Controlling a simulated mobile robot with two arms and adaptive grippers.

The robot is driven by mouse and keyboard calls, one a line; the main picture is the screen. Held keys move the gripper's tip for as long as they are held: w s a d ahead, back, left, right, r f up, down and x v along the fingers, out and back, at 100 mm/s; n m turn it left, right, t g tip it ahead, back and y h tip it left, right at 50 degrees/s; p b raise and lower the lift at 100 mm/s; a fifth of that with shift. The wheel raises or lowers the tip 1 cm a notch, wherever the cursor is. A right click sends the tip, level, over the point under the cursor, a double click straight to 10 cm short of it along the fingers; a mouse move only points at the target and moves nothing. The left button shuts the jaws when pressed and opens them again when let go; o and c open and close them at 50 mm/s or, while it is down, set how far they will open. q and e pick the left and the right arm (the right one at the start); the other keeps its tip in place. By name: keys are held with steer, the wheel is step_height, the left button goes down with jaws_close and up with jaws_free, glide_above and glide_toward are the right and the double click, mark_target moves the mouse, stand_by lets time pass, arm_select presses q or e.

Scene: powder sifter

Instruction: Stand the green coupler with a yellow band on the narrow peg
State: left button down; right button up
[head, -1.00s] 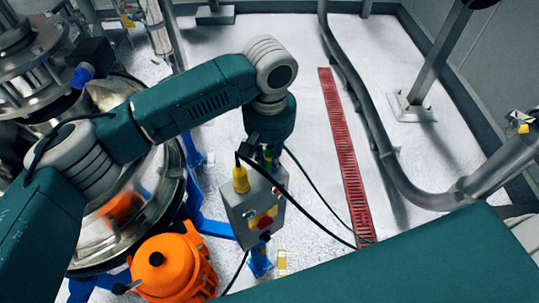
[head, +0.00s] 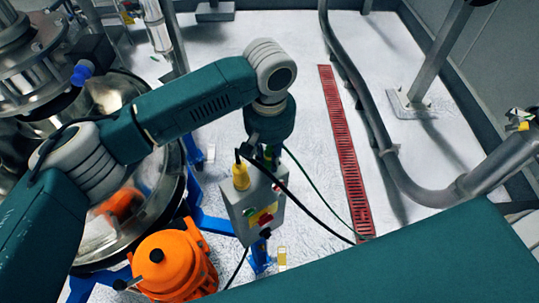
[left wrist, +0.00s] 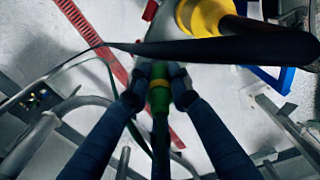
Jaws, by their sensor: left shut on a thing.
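My left gripper (left wrist: 157,88) is shut on the green coupler with a yellow band (left wrist: 159,90), with a dark finger on each side of it in the left wrist view. The yellow band sits between the fingertips, with green above and below. In the head view my left gripper (head: 264,150) hangs below its arm, over or just behind the grey control box; the coupler is small and mostly hidden there. I cannot make out the narrow peg in either view. My right gripper is not in view.
The grey control box (head: 238,212) carries a yellow plug (head: 240,176) and a black cable (head: 313,217). An orange motor (head: 170,268) and a steel sifter (head: 88,232) stand at left. A red floor grate (head: 345,150) and a curved pipe (head: 372,110) lie right.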

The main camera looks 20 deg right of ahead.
arm_select(q)
steer(key=shift+f, duration=0.25)
steer(key=c, duration=1.5)
jaws_free()
step_height(320, 180, up, 12)
steer(key=shift+s, duration=0.15)
